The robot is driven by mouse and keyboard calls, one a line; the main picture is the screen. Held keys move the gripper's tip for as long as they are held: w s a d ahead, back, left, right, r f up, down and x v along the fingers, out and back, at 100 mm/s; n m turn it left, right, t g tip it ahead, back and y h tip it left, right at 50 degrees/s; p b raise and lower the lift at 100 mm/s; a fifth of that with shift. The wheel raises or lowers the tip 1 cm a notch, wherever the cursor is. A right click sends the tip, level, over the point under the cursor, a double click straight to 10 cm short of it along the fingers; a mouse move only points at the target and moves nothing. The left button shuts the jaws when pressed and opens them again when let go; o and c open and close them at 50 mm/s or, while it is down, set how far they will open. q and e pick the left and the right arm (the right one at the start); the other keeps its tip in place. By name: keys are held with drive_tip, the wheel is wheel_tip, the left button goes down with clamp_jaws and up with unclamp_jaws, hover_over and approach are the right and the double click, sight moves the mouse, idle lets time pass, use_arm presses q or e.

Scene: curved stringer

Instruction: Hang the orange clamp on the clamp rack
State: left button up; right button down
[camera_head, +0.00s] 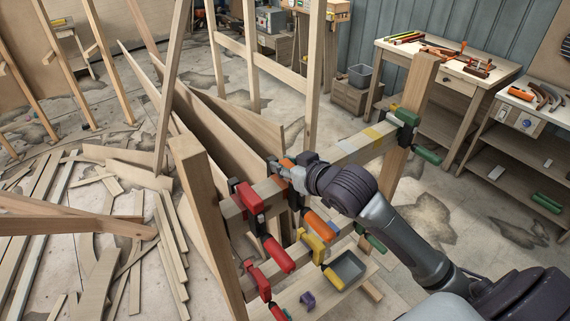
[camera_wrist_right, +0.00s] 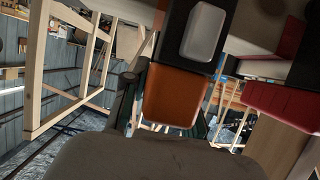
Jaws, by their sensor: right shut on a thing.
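The orange clamp (camera_head: 321,223) is at the upper bar of the wooden clamp rack (camera_head: 358,146), right of a red clamp (camera_head: 249,196). Its orange handle hangs on the near side of the bar. My right gripper (camera_head: 287,171) is shut on the orange clamp at its upper end, by the bar. I cannot tell whether the clamp rests on the bar. In the right wrist view the orange clamp (camera_wrist_right: 172,97) fills the middle close up, with the red clamp (camera_wrist_right: 285,105) to its right. My left gripper is not in view.
A green clamp (camera_head: 407,118) hangs at the rack's right post. Another red clamp (camera_head: 258,281) and a yellow clamp (camera_head: 316,250) hang lower, near a grey tray (camera_head: 347,270). Wooden planks (camera_head: 105,250) clutter the floor at left. A workbench (camera_head: 455,70) stands back right.

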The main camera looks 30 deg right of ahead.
drive_tip(key=shift+f, duration=0.4)
drive_tip(key=c, duration=0.8)
unclamp_jaws()
drive_tip(key=shift+s+f, duration=0.1)
drive_tip(key=shift+f, duration=0.05)
drive_tip(key=v, duration=0.7)
drive_tip(key=shift+s, duration=0.25)
